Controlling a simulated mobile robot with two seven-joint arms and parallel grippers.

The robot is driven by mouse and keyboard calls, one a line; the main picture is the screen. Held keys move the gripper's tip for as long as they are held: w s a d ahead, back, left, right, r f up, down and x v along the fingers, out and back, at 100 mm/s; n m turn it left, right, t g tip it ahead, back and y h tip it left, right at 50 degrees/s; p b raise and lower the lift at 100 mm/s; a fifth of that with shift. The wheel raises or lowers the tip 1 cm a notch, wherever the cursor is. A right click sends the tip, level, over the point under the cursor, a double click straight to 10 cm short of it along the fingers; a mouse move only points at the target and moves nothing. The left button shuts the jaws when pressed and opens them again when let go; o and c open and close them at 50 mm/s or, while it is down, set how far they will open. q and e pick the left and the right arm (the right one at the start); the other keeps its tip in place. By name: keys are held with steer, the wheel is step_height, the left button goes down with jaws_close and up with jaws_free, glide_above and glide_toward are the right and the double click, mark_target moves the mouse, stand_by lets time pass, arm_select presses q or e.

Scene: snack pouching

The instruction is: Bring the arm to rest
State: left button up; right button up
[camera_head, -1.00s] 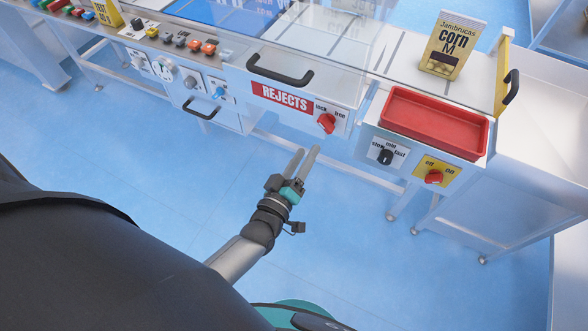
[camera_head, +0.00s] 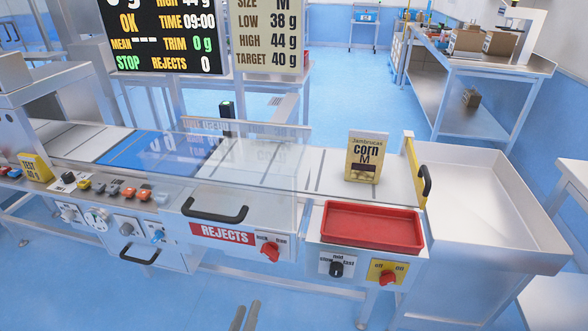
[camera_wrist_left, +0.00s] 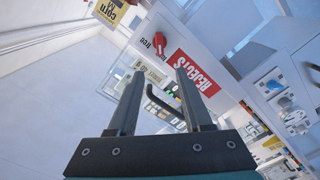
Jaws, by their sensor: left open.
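My left gripper (camera_head: 245,316) shows only as two grey fingertips at the bottom edge of the head view, over the blue floor and in front of the machine. In the left wrist view the gripper (camera_wrist_left: 160,85) is open, with two separate straight fingers and nothing between them. The machine front with the red REJECTS label (camera_wrist_left: 196,72) lies beyond the fingers, apart from them. The rest of my left arm is out of the head view. My right gripper is in neither view.
The conveyor machine carries a REJECTS drawer (camera_head: 222,234), a black handle (camera_head: 215,214), a red tray (camera_head: 372,230) and a corn pouch (camera_head: 364,160) standing on the belt. A steel bin (camera_head: 490,205) is at the right. Floor in front is clear.

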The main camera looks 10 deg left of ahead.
arm_select(q)
steer(key=s+f+m+g+h, duration=0.1)
steer(key=s+f+m+g, duration=0.25)
steer(key=f, duration=0.55)
steer(key=s+f+m+g, duration=0.2)
steer(key=s+f+g, duration=0.25)
steer(key=f, duration=0.55)
steer(key=s+a+f+m+g, duration=0.1)
steer(key=s+f+g, duration=0.3)
steer(key=s, duration=0.7)
steer(key=s+a+f+m+g+y, duration=0.1)
steer(key=s+f+m+g, duration=0.3)
steer(key=s+f, duration=0.5)
steer(key=s+a+g, duration=0.1)
steer(key=s, duration=0.2)
steer(key=shift+m+y, duration=0.3)
steer(key=shift+m, duration=0.05)
steer(key=shift+a+f, duration=0.1)
